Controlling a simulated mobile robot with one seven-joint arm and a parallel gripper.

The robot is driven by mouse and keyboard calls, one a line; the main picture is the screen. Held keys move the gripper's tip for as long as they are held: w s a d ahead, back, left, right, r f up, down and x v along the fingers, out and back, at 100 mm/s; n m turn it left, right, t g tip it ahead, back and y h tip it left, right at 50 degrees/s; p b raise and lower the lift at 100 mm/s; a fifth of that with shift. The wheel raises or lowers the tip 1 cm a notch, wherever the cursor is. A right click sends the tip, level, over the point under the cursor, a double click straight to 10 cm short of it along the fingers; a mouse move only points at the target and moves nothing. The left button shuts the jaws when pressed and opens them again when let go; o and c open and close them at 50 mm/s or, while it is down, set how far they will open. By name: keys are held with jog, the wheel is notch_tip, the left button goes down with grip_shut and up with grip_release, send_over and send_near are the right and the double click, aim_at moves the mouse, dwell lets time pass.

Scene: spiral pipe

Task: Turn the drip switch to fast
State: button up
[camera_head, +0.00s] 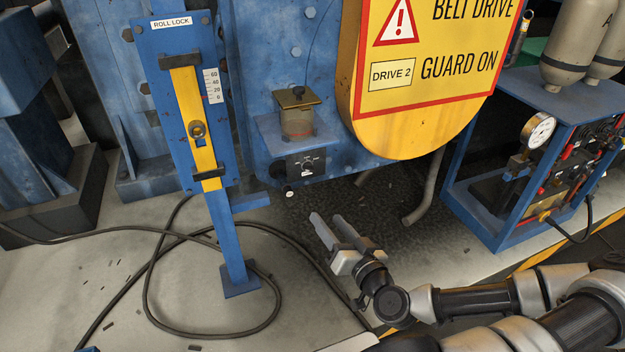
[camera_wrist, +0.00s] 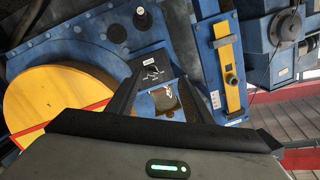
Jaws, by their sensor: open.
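The drip switch is a small knob on a black panel (camera_head: 306,165) with white markings, below an oil cup (camera_head: 297,120) on the blue machine. In the wrist view the panel (camera_wrist: 153,74) appears upside down between my fingers, with the oil cup (camera_wrist: 166,100) below it. The knob's exact setting is too small to read. My gripper (camera_head: 328,220) is open and empty, below and in front of the panel, apart from it. Its two fingers (camera_wrist: 160,80) point toward the machine in the wrist view.
The yellow belt guard (camera_head: 415,125) bulges out to the right of the panel. The roll lock post (camera_head: 205,130) with its yellow bar stands to the left. A cable (camera_head: 200,330) loops on the floor. A blue cart (camera_head: 500,190) with a gauge and cylinders stands at right.

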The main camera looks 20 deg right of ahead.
jog(key=d+r+m+t+h, duration=0.1)
jog(key=d+r+h, duration=0.1)
jog(key=b, duration=0.8)
send_near(310, 171)
jog(key=w, duration=0.8)
jog(key=shift+w+d+b, duration=0.1)
jog(key=shift+w+b, duration=0.2)
jog(key=c, duration=1)
